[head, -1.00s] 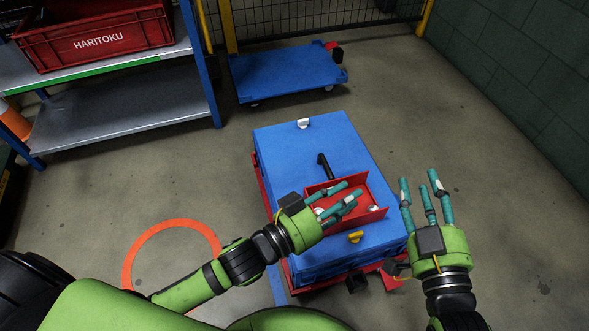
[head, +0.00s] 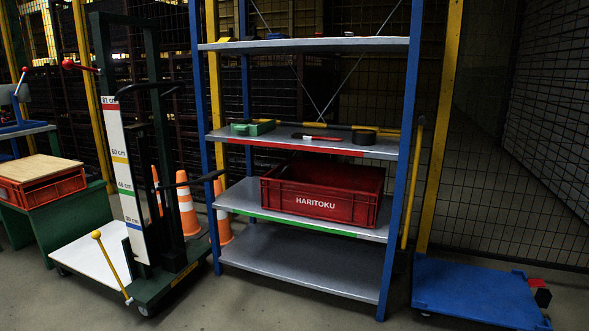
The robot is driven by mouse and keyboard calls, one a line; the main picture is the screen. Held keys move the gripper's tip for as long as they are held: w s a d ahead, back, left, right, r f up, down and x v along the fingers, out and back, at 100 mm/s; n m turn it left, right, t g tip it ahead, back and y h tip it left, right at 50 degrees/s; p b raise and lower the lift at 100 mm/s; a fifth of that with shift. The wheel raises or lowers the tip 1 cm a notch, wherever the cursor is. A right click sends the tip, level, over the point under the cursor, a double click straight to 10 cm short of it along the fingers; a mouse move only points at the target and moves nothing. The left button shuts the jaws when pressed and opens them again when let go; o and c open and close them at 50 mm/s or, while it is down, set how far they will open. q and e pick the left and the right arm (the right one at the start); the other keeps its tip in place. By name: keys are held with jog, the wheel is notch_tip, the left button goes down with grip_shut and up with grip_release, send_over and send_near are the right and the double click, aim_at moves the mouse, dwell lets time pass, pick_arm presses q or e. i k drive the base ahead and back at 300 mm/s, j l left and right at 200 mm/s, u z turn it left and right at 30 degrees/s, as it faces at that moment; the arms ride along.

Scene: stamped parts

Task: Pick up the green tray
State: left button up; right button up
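A small green tray (head: 253,128) sits on the left part of the shelf board with the red front edge, in the blue-post shelving unit. It is low and box-like, and its contents are too small to tell. Neither of my grippers is in the head view now.
On the same board (head: 375,152) lie a red-and-black tool (head: 317,136) and a dark round item (head: 364,137). A red HARITOKU crate (head: 322,193) stands one board below. A lift truck (head: 150,190) and orange cones (head: 188,205) are left; a blue dolly (head: 475,292) is right.

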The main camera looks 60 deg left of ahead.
aim_at(247, 127)
jog(key=u, duration=1.25)
